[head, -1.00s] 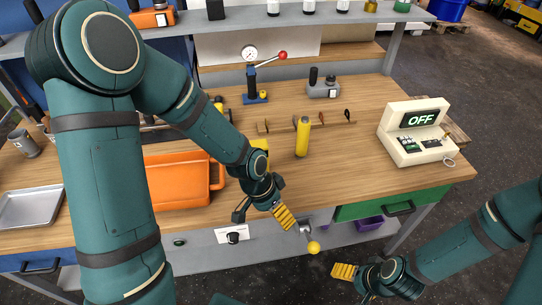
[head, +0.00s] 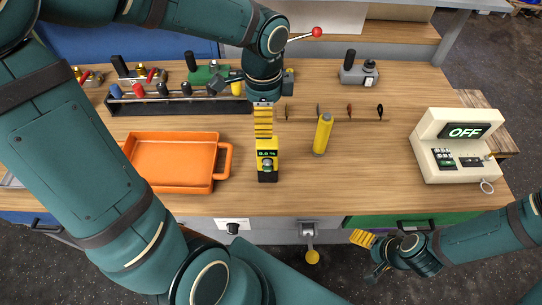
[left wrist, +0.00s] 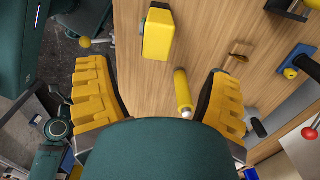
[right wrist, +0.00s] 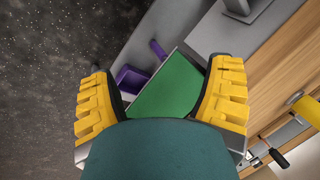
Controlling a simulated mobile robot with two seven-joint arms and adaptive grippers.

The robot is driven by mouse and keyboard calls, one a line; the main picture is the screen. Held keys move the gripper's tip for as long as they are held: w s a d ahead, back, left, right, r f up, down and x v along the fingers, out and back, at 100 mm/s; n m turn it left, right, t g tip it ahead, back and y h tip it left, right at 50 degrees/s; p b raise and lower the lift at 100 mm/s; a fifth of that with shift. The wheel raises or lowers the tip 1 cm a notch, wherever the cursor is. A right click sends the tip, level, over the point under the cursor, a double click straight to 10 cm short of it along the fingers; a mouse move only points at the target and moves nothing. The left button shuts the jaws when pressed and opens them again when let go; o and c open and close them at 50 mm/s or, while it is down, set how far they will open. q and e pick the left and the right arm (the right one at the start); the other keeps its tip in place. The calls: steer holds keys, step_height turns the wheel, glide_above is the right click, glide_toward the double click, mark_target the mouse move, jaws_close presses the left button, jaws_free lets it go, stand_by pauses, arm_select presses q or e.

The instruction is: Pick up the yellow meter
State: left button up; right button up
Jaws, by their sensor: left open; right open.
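In the left wrist view the meter (left wrist: 157,33) is ahead of the open fingers, apart from both. My right gripper (head: 364,252) is open and empty in front of the bench edge, by the green drawer. Its fingers also show open in the right wrist view (right wrist: 163,85).
A yellow cylinder (head: 322,133) stands right of the meter. The orange tray (head: 225,165) is on the left. A tool rack (head: 190,106) lies behind. A box reading OFF (head: 455,165) stands on the right. The bench between cylinder and OFF box is clear.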

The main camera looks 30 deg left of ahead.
mark_target(267, 141)
arm_select(q)
step_height(267, 141, down, 6)
steer(key=shift+s+f+b, duration=0.1)
steer(key=shift+f+b, duration=0.15)
steer(key=shift+b, duration=0.5)
steer(key=f, duration=0.1)
steer(key=f+b, duration=0.1)
steer(key=f, duration=0.3)
steer(key=shift+w+d+b, duration=0.2)
steer(key=shift+d+b, duration=0.1)
steer(key=shift+b, duration=0.1)
jaws_close()
